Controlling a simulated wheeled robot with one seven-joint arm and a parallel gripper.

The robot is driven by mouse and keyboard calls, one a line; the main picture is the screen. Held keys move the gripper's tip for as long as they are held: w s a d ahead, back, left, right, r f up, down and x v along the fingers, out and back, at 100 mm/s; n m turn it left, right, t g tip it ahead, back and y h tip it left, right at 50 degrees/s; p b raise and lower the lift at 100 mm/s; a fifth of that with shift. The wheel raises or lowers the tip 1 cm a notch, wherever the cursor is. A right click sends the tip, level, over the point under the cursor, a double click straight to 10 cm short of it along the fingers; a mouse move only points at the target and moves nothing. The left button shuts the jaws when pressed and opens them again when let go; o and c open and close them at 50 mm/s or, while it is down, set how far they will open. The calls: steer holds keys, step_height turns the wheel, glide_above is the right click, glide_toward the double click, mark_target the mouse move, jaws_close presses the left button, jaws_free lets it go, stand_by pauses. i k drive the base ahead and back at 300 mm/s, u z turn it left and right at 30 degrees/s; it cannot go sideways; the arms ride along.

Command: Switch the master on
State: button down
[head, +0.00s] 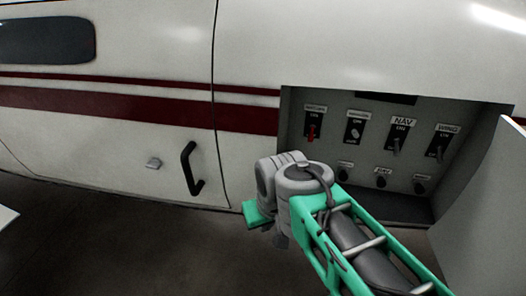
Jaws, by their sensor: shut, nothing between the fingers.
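The switch panel (300,160) sits in an open recess in the white aircraft's side, at the right of the head view. Its top row holds several toggle switches on black plates marked ON. The leftmost has a red lever (311,132) that appears to point down; its label is too blurred to read surely, and I take it as the master. To its right are a switch with a pale lever (355,132), the NAV switch (397,142) and the WING switch (439,148). My arm's green and grey links stand in front, below and left of the panel. My gripper's fingers do not show.
Smaller knobs (381,181) line the panel's lower row, the left ones close above my arm. An open white hatch door (490,205) stands at the right. A black handle (190,168) projects from the fuselage at the left. Dark floor lies below.

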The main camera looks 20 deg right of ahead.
mark_target(312, 127)
steer(key=u, duration=0.5)
steer(key=k, duration=0.95)
steer(key=u, duration=0.6)
steer(key=i, duration=0.5)
steer(key=z, duration=0.05)
